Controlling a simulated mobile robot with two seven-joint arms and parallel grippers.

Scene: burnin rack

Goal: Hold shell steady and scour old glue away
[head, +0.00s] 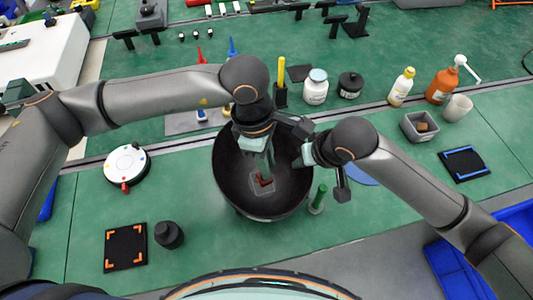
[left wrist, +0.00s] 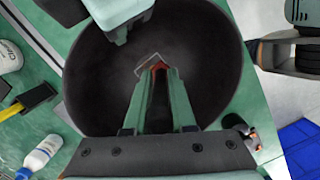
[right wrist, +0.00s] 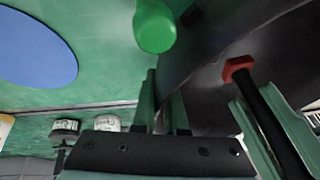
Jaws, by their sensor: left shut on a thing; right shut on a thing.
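The shell is a large dark round bowl (head: 232,178) in the middle of the green bench; its inside fills much of the left wrist view (left wrist: 215,60). A pale grey square patch (head: 262,187) lies on its floor. My left gripper (head: 265,163) reaches down into the bowl, shut on a scraper with a red head (left wrist: 160,68) and dark shaft, seen also in the right wrist view (right wrist: 237,68). The red head is at the patch; contact cannot be told. My right gripper (head: 304,155) is shut on the shell's right rim, its fingers (right wrist: 165,95) partly hiding the wall.
A green-topped post (head: 319,197) stands close to the bowl's right side. Jars (head: 316,88), bottles (head: 402,87) and a grey bin (head: 418,126) stand behind and right. A white round turntable (head: 125,165), black knob (head: 169,235) and orange-cornered mat (head: 125,248) lie left.

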